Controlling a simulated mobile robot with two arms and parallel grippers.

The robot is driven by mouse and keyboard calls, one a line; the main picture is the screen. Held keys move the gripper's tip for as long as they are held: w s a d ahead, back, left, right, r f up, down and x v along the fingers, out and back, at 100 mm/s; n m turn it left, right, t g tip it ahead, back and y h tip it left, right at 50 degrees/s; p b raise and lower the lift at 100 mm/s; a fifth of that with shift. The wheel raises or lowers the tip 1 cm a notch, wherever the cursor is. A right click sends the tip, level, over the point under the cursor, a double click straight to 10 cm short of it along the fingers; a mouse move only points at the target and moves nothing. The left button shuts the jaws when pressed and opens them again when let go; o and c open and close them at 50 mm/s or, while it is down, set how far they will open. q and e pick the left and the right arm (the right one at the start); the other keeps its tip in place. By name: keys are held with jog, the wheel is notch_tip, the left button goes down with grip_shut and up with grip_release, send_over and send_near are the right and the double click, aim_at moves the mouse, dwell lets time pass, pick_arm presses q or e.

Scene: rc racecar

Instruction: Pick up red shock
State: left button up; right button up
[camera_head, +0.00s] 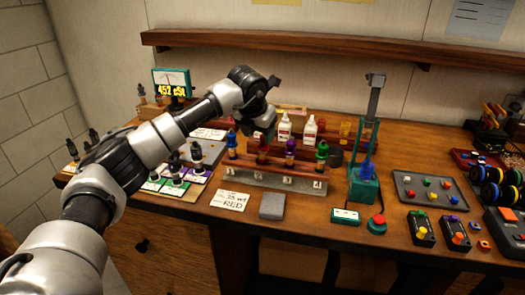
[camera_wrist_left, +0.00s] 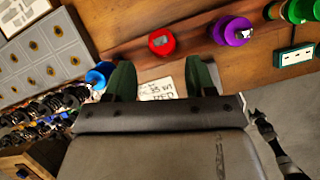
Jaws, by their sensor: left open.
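The red shock (camera_head: 264,147) stands in a wooden rack (camera_head: 280,179) between a blue shock (camera_head: 231,141) and a purple shock (camera_head: 290,147). A green shock (camera_head: 321,152) stands at the right end. My left gripper (camera_head: 266,128) is above the rack near the red shock and partly hides what is behind it. In the left wrist view its two dark green fingers (camera_wrist_left: 161,78) are spread with nothing between them. There the red shock's round top (camera_wrist_left: 162,41) lies just beyond the fingertips, apart from them. My right gripper is not in view.
A card reading "RED" (camera_head: 229,200) and a grey block (camera_head: 272,206) lie in front of the rack. White bottles (camera_head: 284,127) stand behind it. A teal stand (camera_head: 364,182) rises to its right. Black shocks on cards (camera_head: 174,169) stand to its left.

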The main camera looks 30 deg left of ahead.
aim_at(262, 139)
pick_arm(q)
jog(key=p+x, duration=0.1)
jog(key=x, duration=0.3)
jog(key=shift+w+d, duration=0.1)
jog(key=shift+w, duration=0.15)
jog(key=c, duration=0.9)
